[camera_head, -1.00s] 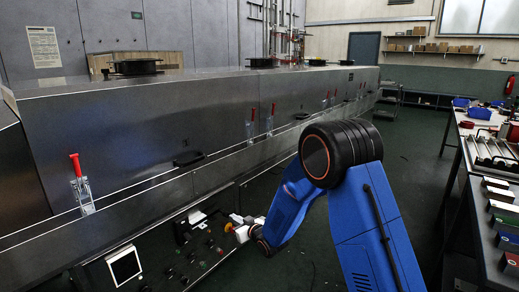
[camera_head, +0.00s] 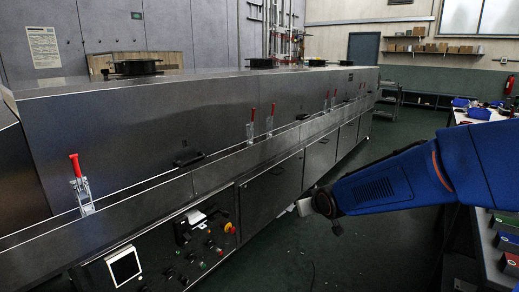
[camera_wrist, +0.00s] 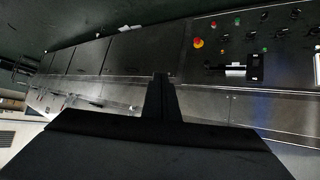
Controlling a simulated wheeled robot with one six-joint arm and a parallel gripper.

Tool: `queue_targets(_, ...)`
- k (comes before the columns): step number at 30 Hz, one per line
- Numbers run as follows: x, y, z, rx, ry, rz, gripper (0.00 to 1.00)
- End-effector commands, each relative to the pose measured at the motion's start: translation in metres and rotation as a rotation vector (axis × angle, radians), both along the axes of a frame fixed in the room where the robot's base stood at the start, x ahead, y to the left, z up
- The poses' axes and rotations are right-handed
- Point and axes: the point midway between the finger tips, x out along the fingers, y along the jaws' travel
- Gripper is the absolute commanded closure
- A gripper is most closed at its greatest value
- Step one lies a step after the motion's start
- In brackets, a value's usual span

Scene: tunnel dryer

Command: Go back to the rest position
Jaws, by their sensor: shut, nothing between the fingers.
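My gripper (camera_wrist: 160,80) is shut and empty; its dark fingers stand together in the middle of the wrist view. In the head view my blue arm reaches in from the right, and its end (camera_head: 305,208) hangs over the aisle, to the right of the tunnel dryer (camera_head: 240,115). It appears clear of the dryer's front. The dryer's control panel (camera_head: 205,240) has a red emergency button (camera_head: 229,228), which also shows in the wrist view (camera_wrist: 198,43).
Red-handled clamps (camera_head: 81,185) line the dryer's front edge. A workbench (camera_head: 490,240) with several coloured bins runs along the right, partly behind my arm. The green floor (camera_head: 290,255) between them looks open. A shelf with boxes (camera_head: 432,50) is on the far wall.

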Motion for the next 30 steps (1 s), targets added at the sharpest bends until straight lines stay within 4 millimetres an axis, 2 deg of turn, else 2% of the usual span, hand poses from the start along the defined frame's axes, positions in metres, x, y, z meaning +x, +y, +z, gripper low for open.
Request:
queue_targets(1, -0.014, -0.012, 0.008, -0.003, 0.014, -0.02, 1.0)
queue_targets(6, -0.064, -0.046, 0.02, -0.014, 0.089, -0.079, 1.0)
queue_targets(15, -0.162, -0.094, 0.031, -0.02, 0.225, -0.174, 1.0)
queue_targets(24, -0.268, -0.125, 0.028, -0.01, 0.364, -0.255, 1.0)
queue_targets(30, -0.333, -0.136, 0.021, 0.002, 0.449, -0.296, 1.0)
